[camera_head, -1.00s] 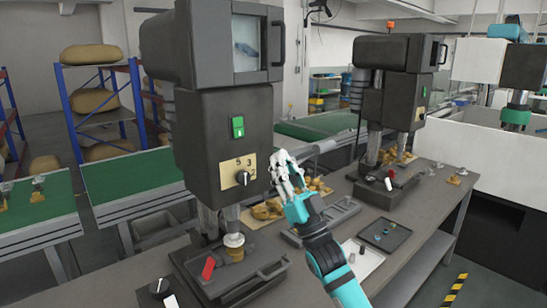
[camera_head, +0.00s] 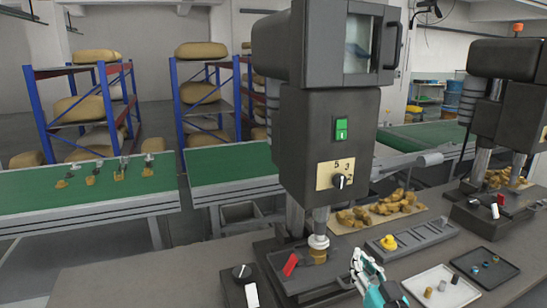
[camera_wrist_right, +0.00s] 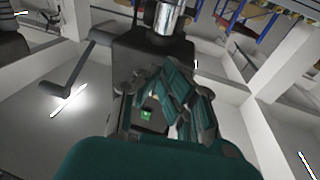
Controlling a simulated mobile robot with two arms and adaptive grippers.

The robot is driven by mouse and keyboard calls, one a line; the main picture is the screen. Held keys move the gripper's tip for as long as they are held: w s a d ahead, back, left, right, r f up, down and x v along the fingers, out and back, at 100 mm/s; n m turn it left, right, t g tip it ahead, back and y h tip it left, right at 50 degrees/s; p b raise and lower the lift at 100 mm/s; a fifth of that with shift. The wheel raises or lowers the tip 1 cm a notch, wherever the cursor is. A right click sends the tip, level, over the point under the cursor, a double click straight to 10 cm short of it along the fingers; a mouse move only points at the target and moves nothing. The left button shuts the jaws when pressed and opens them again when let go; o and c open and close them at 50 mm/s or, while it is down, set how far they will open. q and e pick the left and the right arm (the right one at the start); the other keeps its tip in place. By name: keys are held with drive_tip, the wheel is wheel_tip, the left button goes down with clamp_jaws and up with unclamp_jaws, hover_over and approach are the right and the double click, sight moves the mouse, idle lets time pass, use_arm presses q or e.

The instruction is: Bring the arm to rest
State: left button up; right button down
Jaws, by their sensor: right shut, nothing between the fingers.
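My right gripper (camera_head: 362,262) shows at the bottom of the head view, with teal and white fingers. It is shut and empty, in front of the near press machine's base. In the right wrist view my right gripper (camera_wrist_right: 165,88) has its teal fingers folded in. My left gripper is not in view. The near press machine (camera_head: 330,120) is dark grey, with a green switch (camera_head: 341,128) and a dial plate (camera_head: 335,174). I cannot tell whether the gripper touches anything.
The dark workbench (camera_head: 130,285) holds a grey slotted tray (camera_head: 425,237) with a yellow piece (camera_head: 388,242), a white tray (camera_head: 465,290) and a black tray (camera_head: 505,270). Brown lumps (camera_head: 385,208) lie behind. A second press (camera_head: 500,110) stands right. Green conveyors (camera_head: 50,190) run behind.

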drive_tip(key=s+f+g+h, duration=0.2)
drive_tip(key=s+f+g, duration=0.3)
drive_tip(key=s+f, duration=0.5)
drive_tip(key=s+f+g+h, duration=0.1)
drive_tip(key=s+f+g, duration=0.55)
drive_tip(key=s, duration=0.55)
drive_tip(key=s+f+g, duration=0.5)
drive_tip(key=s+f, duration=0.3)
drive_tip(key=s, duration=0.4)
wheel_tip(320, 180, down, 25)
drive_tip(key=n+b, duration=0.1)
drive_tip(key=s+d+f+g, duration=0.2)
drive_tip(key=s+d+f, duration=0.1)
drive_tip(key=s+f, duration=1.4)
drive_tip(key=shift+s+f+b, duration=0.35)
drive_tip(key=shift+f+b, duration=0.1)
drive_tip(key=shift+f, duration=0.2)
drive_tip(key=c, duration=2)
unclamp_jaws()
